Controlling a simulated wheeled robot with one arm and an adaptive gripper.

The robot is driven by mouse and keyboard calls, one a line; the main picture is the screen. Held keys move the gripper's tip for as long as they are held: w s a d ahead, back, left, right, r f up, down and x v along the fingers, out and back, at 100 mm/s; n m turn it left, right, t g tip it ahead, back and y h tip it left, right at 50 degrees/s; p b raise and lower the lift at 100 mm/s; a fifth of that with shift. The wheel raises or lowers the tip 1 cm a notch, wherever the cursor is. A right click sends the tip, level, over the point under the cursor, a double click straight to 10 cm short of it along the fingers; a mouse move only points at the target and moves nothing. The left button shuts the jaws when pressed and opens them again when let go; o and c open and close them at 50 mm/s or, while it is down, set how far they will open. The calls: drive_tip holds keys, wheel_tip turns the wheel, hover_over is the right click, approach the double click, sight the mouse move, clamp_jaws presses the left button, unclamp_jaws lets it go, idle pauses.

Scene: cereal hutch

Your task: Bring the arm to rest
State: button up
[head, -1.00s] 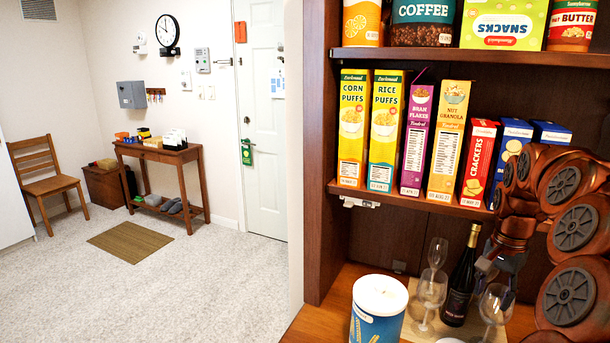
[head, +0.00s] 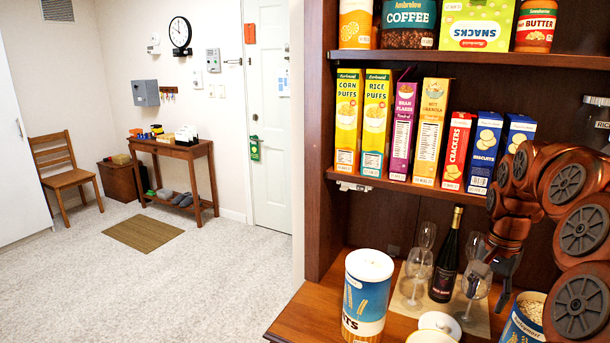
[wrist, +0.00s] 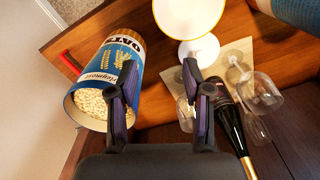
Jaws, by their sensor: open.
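My gripper (head: 492,280) hangs in front of the hutch's lower bay at the right of the head view, above the counter. In the wrist view its two fingers (wrist: 160,88) are spread apart, with nothing between them. An open oats canister (head: 522,325) stands below and to the right of it in the head view. In the wrist view this canister (wrist: 112,75) is left of the fingers, its oats showing. A white-lidded oats canister (head: 366,300) stands to the left on the counter.
A dark bottle (head: 445,262) and wine glasses (head: 417,270) stand close to my gripper on a pale board. A white round item (head: 437,323) lies on the counter (head: 310,307) between the canisters. Cereal boxes (head: 402,125) line the shelf above. Open floor (head: 215,280) lies left of the hutch.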

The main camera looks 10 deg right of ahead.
drive_tip(key=s+a+n, duration=0.3)
drive_tip(key=a, duration=0.7)
drive_tip(key=s+a+n, duration=0.4)
drive_tip(key=a, duration=0.5)
drive_tip(key=s+a+f+n+g, duration=0.1)
drive_tip(key=s+a+f+n, duration=0.1)
drive_tip(key=s+a, duration=0.3)
drive_tip(key=s+a+f+n+p, duration=0.1)
drive_tip(key=s+a, duration=0.4)
drive_tip(key=s, duration=0.6)
drive_tip(key=shift+s+f+n+g, duration=0.4)
drive_tip(key=shift+f+n, duration=0.4)
drive_tip(key=shift+n, duration=0.3)
drive_tip(key=shift+c, duration=0.8)
drive_tip(key=shift+d, duration=0.15)
